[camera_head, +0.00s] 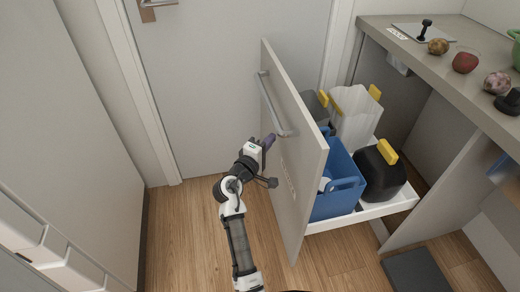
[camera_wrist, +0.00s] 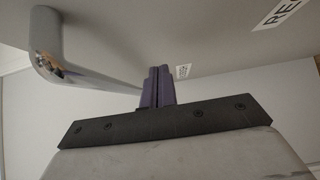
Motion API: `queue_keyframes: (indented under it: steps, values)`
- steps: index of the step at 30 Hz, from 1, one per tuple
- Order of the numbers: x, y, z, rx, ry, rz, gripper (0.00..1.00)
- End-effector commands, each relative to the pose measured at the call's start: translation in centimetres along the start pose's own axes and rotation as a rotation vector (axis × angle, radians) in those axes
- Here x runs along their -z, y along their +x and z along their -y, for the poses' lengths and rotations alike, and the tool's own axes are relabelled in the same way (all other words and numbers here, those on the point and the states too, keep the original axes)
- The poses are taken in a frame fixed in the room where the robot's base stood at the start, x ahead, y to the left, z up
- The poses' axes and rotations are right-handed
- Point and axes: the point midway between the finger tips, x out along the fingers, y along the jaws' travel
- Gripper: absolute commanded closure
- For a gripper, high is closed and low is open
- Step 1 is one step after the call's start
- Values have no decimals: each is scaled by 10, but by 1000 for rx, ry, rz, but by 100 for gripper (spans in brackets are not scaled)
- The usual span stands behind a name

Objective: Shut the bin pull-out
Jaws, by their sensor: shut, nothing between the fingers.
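The bin pull-out stands open, its pale grey front panel (camera_head: 295,150) out from the counter with a white tray (camera_head: 385,208) behind it. A metal bar handle (camera_head: 270,105) runs along the panel's outer face; it also shows at the upper left in the wrist view (camera_wrist: 85,72). My gripper (camera_head: 268,141), with purple fingers, is at the panel's outer side, beside the handle's lower end. In the wrist view the fingers (camera_wrist: 158,85) are shut together with nothing between them, close to the panel face. I cannot tell whether they touch it.
Fruit, such as a red one (camera_head: 465,62), lies on the counter (camera_head: 445,85). A dark mat (camera_head: 418,270) lies on the wooden floor. A door (camera_head: 230,80) stands behind.

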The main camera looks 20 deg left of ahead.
Motion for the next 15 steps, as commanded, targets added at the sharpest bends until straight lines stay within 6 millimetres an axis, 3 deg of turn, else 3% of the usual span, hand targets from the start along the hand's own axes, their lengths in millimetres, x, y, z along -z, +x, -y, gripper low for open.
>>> queue_keyframes:
  steps: [6, 15]
  values:
    - [-22, 19, 0, 1, -1, 4, 100]
    - [-26, 24, 1, 1, 0, 2, 100]
